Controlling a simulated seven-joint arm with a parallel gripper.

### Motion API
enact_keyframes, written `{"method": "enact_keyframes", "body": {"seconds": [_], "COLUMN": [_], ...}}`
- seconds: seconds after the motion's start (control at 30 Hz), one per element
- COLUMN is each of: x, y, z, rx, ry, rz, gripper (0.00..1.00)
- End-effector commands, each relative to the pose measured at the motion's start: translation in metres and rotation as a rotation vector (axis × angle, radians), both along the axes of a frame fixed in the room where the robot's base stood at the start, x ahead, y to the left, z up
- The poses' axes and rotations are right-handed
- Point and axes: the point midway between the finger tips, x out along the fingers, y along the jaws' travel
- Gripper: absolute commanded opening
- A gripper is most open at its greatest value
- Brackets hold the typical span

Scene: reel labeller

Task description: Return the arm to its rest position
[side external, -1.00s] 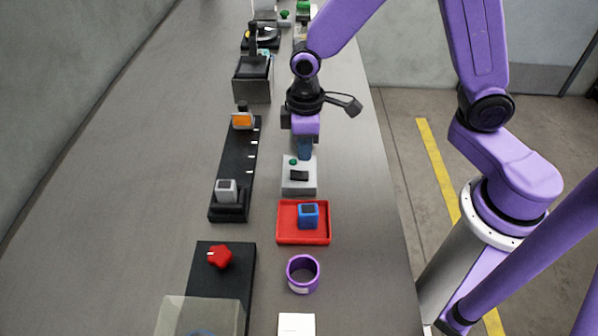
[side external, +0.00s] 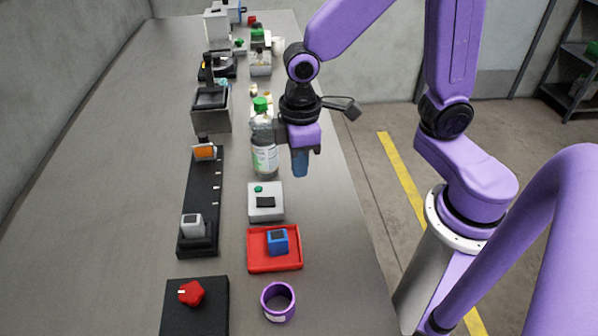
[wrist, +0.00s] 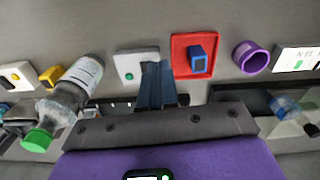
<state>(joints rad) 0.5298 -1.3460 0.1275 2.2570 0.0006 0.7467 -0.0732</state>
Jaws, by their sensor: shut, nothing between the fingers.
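My gripper (side external: 300,172) hangs above the bench, pointing down, with its blue fingers together and nothing between them. It is behind and to the right of a grey box with a green button (side external: 266,202), apart from it. In the wrist view my shut fingers (wrist: 157,75) show between that grey box (wrist: 136,65) and a red tray (wrist: 193,72). A clear bottle with a green cap (side external: 264,155) stands just left of my gripper in the side view. The bottle also shows in the wrist view (wrist: 72,92).
The red tray (side external: 260,263) holds a blue block (side external: 278,242). A purple ring-shaped cup (side external: 278,303), a black rail (side external: 203,190) and a black base with a red knob (side external: 190,293) are on the bench. The bench's right strip is clear.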

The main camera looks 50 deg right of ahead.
Motion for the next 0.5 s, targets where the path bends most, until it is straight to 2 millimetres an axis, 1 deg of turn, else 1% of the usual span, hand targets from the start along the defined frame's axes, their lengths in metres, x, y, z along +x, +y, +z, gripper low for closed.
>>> {"method": "enact_keyframes", "body": {"seconds": [0.03,0.1,0.3,0.4,0.5], "x": [-0.015,-0.035,-0.09,-0.111,-0.126], "y": [-0.006,-0.015,-0.045,-0.058,-0.068], "z": [0.008,0.016,0.033,0.038,0.04], "rx": [0.006,0.009,0.015,0.018,0.017], "ry": [-0.005,-0.007,-0.01,-0.01,-0.01], "rz": [0.023,0.051,0.133,0.167,0.191], "gripper": [0.0,0.0,0.0,0.0,0.0]}}
